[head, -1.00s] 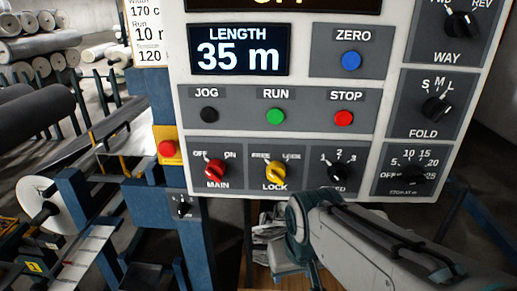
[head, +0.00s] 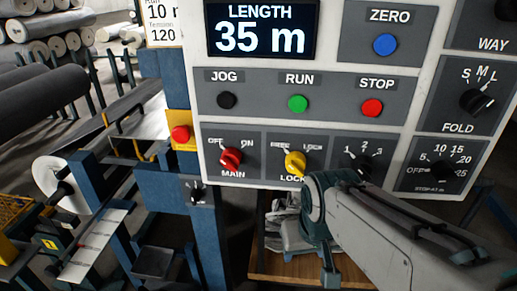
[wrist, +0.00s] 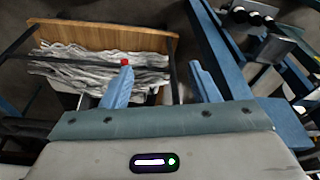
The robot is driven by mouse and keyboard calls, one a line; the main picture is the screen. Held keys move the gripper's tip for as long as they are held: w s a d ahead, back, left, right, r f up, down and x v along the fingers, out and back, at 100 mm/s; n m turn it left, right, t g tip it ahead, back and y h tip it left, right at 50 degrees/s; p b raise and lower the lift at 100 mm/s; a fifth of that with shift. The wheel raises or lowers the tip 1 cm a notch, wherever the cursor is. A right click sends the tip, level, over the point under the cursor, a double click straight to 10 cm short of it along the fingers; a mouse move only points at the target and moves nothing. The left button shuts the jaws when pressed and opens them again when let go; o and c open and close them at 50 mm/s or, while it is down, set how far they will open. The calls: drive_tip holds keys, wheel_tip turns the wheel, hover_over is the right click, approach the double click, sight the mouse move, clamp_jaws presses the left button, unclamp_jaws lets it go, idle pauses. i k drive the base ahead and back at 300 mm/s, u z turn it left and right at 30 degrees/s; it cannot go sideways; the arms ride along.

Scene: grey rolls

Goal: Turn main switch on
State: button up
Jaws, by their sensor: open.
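The main switch is a red knob (head: 231,159) at the lower left of the control panel in the head view. Its pointer is turned to the upper left, toward the OFF label. My gripper is open and empty in the wrist view (wrist: 160,82), its two blue fingers apart above a wooden box of grey cloth. In the head view my arm comes in from the lower right, and its end hangs below the panel, right of and lower than the red knob. A small red spot shows at the left fingertip in the wrist view; I cannot tell what it is.
The yellow LOCK knob (head: 295,162) is just right of the main switch. A red button on a yellow plate (head: 181,134) and a small black switch (head: 197,191) sit to the left on blue posts. The wooden box (wrist: 150,37) of cloth is below the panel.

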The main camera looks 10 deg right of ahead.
sight(231, 157)
drive_tip(key=z, duration=0.4)
drive_tip(key=k, duration=1.05)
drive_tip(key=u, duration=1)
drive_tip(key=i, duration=0.5)
drive_tip(key=u, duration=0.05)
